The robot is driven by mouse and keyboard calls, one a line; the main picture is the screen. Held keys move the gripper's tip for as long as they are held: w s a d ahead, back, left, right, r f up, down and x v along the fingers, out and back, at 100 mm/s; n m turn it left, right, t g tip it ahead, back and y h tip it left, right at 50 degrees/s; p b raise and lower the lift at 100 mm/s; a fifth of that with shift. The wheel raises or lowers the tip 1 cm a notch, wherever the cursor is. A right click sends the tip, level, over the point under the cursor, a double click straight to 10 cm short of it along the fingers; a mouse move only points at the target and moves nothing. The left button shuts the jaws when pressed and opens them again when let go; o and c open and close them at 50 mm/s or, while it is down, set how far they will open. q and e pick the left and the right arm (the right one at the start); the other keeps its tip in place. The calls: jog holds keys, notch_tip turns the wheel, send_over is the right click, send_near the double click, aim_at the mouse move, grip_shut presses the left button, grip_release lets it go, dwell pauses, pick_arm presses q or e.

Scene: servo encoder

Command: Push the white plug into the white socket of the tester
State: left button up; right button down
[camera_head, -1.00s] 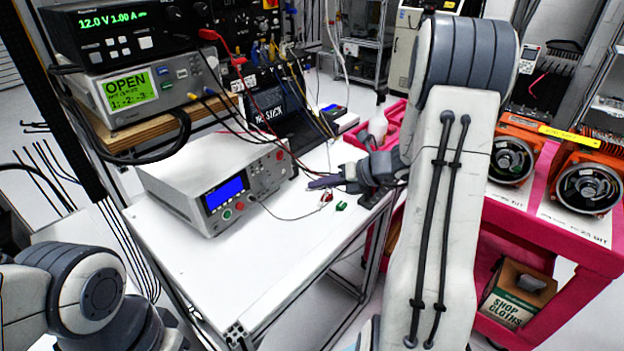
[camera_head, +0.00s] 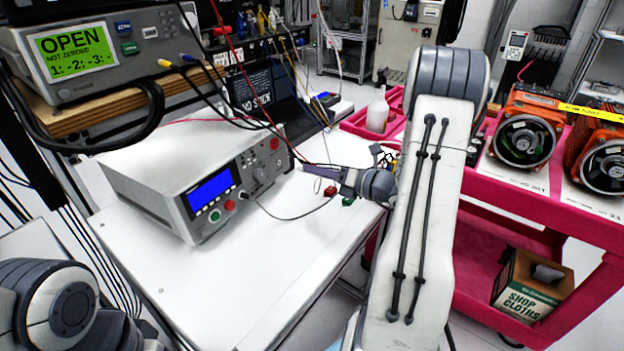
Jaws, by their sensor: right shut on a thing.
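The tester is a light grey box (camera_head: 150,165) with a blue screen, red and green buttons and several terminals on its front panel. It stands on the white table. I cannot make out the white socket on the panel. My right gripper (camera_head: 318,172) is above the table, just right of the tester's front panel, pointing left towards it. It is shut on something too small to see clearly. I cannot pick out the white plug; it is presumably hidden at the fingers. My left arm shows at the lower left, with its gripper out of view.
A red connector (camera_head: 330,191) and a green connector (camera_head: 348,200) lie on the white table (camera_head: 230,270) below my right gripper. A thin dark cable runs from the tester's front towards them. A pink cart (camera_head: 480,195) stands to the right. The front of the table is clear.

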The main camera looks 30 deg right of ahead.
jog(key=shift+w+f, duration=0.2)
jog(key=shift+f, duration=0.15)
jog(key=shift+b+x, duration=0.7)
jog(key=shift+x, duration=2.7)
jog(key=shift+a+r, duration=0.1)
jog(key=shift+r, duration=0.05)
jog(key=shift+r+p, duration=0.15)
jog(key=shift+p, duration=0.3)
jog(key=shift+w, duration=0.15)
jog(key=c, duration=0.8)
grip_release()
jog(key=shift+o, duration=0.2)
